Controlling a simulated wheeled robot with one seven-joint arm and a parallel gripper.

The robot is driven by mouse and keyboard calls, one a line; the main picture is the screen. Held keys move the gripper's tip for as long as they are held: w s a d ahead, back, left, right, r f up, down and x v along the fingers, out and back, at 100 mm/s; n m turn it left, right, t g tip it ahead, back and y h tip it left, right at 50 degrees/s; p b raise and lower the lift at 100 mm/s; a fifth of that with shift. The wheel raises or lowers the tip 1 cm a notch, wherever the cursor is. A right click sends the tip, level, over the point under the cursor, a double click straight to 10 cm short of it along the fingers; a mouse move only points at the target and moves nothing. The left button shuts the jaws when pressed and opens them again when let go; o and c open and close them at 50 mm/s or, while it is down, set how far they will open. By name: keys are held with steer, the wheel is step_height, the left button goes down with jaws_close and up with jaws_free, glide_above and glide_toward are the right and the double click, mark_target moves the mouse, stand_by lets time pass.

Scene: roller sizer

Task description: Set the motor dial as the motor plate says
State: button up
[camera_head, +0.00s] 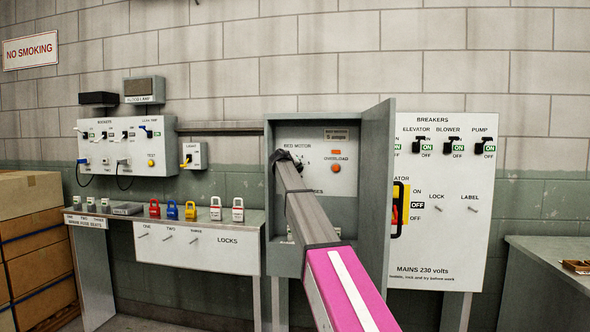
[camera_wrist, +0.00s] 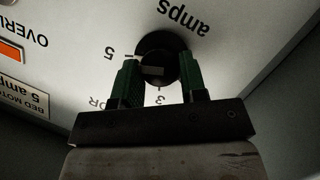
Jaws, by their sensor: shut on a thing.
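The motor dial (camera_wrist: 158,43) is a round black knob, seen in the wrist view between the two green fingers of my gripper (camera_wrist: 159,66). The gripper is shut on it. The figures 5 and 3 and the word "amps" show around the dial, upside down. I cannot tell surely where the dial's pointer stands. The motor plate (camera_head: 336,135) reads "BED MOTOR 5 amps" and is partly in the wrist view (camera_wrist: 24,98). In the head view my gripper (camera_head: 284,160) hides the dial.
The grey cabinet's door (camera_head: 376,180) stands open at the right of my arm. An orange overload button (camera_head: 336,168) is right of the dial. A breaker board (camera_head: 440,240) hangs behind the door. A bench (camera_head: 190,215) with coloured padlocks is at left.

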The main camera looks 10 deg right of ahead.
steer(key=shift+f, duration=0.1)
steer(key=o, duration=0.9)
steer(key=shift+o, duration=0.2)
steer(key=v, duration=1.1)
